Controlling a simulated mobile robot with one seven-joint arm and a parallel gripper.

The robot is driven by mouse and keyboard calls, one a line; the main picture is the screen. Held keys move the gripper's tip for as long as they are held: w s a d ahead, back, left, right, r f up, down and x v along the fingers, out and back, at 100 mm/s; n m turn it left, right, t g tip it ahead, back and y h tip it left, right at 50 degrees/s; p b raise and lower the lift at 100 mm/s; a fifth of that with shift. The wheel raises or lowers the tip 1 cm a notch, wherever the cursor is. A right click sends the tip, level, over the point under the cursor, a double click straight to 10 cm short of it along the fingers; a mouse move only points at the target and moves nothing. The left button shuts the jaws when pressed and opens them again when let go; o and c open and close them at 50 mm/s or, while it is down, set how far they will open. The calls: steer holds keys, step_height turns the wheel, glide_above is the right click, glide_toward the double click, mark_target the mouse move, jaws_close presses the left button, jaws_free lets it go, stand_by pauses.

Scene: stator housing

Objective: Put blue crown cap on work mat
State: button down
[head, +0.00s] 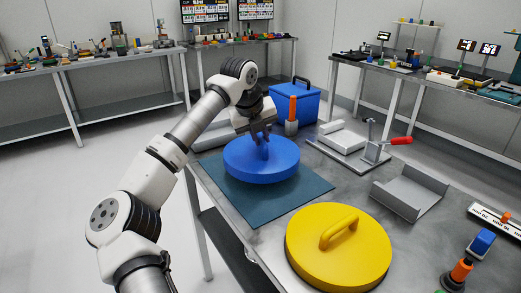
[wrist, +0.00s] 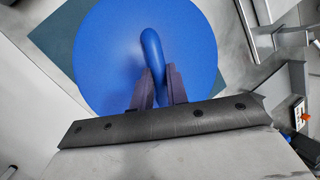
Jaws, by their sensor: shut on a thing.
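The blue crown cap (head: 261,163) is a large round blue disc with a raised handle on top. In the head view it is over the dark teal work mat (head: 300,190), near the mat's middle; I cannot tell whether it touches the mat. My gripper (head: 261,134) is above the cap with its fingers shut on the handle. In the wrist view the cap (wrist: 100,55) fills the upper middle, and my gripper (wrist: 160,88) has a finger on either side of the handle. A corner of the mat (wrist: 52,38) shows behind the cap.
A yellow cap with a handle (head: 350,262) lies at the front of the metal table (head: 280,217). A blue box (head: 296,104) and an orange-topped tool (head: 292,110) stand behind the mat. A red-handled clamp (head: 378,145) and a grey tray (head: 410,193) are to the right.

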mark_target(260, 152)
steer(key=shift+f, duration=2.1)
steer(key=shift+f, duration=0.15)
steer(key=c, duration=1.4)
jaws_free()
steer(key=v, duration=1.2)
steer(key=shift+b, duration=0.4)
steer(key=shift+d, duration=0.1)
